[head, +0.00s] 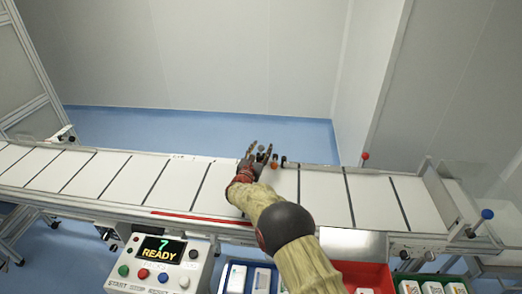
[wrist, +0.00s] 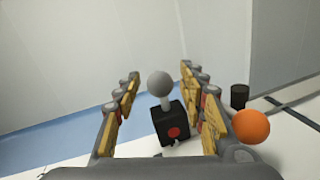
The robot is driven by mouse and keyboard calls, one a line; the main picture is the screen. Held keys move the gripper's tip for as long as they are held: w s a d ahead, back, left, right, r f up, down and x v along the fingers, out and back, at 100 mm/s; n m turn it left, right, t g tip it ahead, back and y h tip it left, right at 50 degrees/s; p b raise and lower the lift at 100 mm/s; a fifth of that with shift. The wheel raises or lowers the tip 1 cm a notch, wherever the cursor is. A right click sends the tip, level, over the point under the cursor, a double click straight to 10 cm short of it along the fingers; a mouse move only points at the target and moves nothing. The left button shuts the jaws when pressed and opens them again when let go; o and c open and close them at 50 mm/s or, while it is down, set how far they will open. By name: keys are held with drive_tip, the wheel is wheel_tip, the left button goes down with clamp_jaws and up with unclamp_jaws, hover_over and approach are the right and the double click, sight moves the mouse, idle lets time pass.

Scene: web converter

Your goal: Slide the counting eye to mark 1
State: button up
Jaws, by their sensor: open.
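The counting eye appears to be the black block (wrist: 171,123) with a red dot and a grey ball knob (wrist: 160,84) on a short stem, seen in the wrist view. My gripper (wrist: 161,73) is open, with one finger on each side of the knob and block; whether either finger touches them I cannot tell. In the head view my gripper (head: 260,152) is at the far rail of the conveyor (head: 222,186), right of the middle, and the small grey knob (head: 261,148) shows between its fingers. Mark 1 cannot be made out.
An orange ball (wrist: 249,127) and a black cylinder (wrist: 239,96) stand just right of my gripper. A red-topped post (head: 365,157) is further right on the far rail. A control box (head: 160,262) reading "7 READY" and several bins stand along the near side.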

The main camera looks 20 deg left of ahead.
drive_tip(key=shift+c, duration=0.3)
clamp_jaws()
idle(0.6)
